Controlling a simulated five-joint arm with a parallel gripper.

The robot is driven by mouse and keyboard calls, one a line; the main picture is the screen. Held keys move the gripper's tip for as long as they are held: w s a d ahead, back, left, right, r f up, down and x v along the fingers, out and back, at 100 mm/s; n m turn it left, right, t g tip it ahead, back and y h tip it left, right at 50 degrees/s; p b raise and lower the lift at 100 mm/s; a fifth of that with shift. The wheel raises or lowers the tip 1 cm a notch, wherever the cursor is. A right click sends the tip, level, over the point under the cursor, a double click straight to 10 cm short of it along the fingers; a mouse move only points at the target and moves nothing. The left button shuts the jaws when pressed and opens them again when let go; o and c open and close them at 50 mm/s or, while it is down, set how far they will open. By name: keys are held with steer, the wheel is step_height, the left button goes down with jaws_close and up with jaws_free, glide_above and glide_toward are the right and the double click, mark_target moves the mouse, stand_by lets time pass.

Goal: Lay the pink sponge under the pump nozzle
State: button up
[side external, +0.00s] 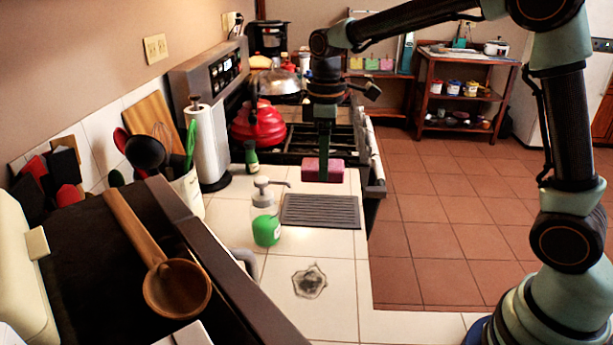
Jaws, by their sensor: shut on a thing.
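The pink sponge (334,171) is at the far end of the white tiled counter, just in front of the stove. My gripper (324,169) points down and is shut on the sponge. I cannot tell whether the sponge touches the counter. The soap pump bottle (266,222), with green liquid and a grey-white pump head, stands upright on the counter, nearer and to the left of the sponge. Its pump nozzle (284,183) points right, above the far left edge of a grey ribbed mat (321,211).
A small green bottle (251,158) and a paper towel roll (207,145) stand left of the sponge. The red kettle (259,127) is on the stove behind. A dark patterned patch (310,282) marks the near counter. The counter's right edge drops to the floor.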

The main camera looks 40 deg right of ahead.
steer(key=shift+s+d+r, duration=0.1)
steer(key=shift+s+r, duration=0.1)
steer(key=shift+r, duration=0.1)
steer(key=s+d+f+m, duration=0.2)
steer(key=s+d+m, duration=0.1)
steer(key=s+m, duration=0.6)
steer(key=shift+s+f, duration=0.3)
steer(key=shift+s, duration=0.05)
steer(key=w+a+r+n, duration=0.1)
steer(key=w+n, duration=0.1)
steer(key=w, duration=0.1)
steer(key=w+r+n, duration=0.1)
steer(key=w+n, duration=0.2)
steer(key=w+a+n, duration=0.1)
steer(key=w+n, duration=0.1)
steer(key=w, duration=0.1)
steer(key=shift+a+r+n, duration=0.35)
steer(key=shift+r+n, duration=0.05)
steer(key=shift+w+a+n, duration=0.15)
steer(key=shift+w+n, duration=0.2)
steer(key=shift+n, duration=0.05)
steer(key=shift+w+a+f, duration=0.1)
steer(key=shift+w, duration=0.1)
step_height(320, 180, down, 20)
steer(key=shift+r, duration=0.25)
steer(key=shift+f, duration=0.15)
